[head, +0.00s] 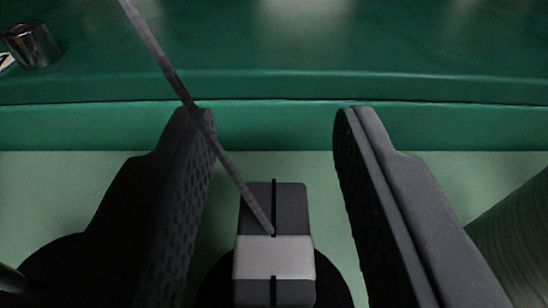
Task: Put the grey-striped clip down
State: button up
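The grey-striped clip (273,257) is a dark block with a light grey band across it and a narrow slot down its middle. It is at the bottom centre of the head view, over a black round shape (335,289) that looks like a base. My gripper (274,115) is open, with one dark finger on each side of the clip. Gaps show between both fingers and the clip. A dark thin strand (235,178) runs from the top left, across the left finger, to the clip's slot. Whether the clip rests on the round shape is hard to tell.
A green ledge (300,87) crosses the view behind the clip, above a paler green surface (275,165). A shiny metal cup (32,46) stands at the top left, beside a partly cut-off white item. A ribbed greenish round object (518,240) is close at the right edge.

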jog(key=s+r+b, duration=0.1)
jog(key=s+b, duration=0.2)
jog(key=s, duration=0.6)
jog(key=shift+s, duration=0.2)
jog(key=s+b, duration=0.1)
jog(key=b, duration=0.1)
jog(key=s+b, duration=0.1)
jog(key=b, duration=0.1)
jog(key=shift+r+b, duration=0.3)
jog(key=shift+b, duration=0.1)
jog(key=shift+s, duration=0.1)
jog(key=shift+r, duration=0.1)
jog(key=s+r, duration=0.3)
jog(key=r, duration=1)
jog(key=s+r, duration=0.3)
jog(key=r, duration=1.1)
jog(key=s+r, duration=0.7)
jog(key=shift+d+r+g, duration=0.15)
jog(key=shift+r+g, duration=0.25)
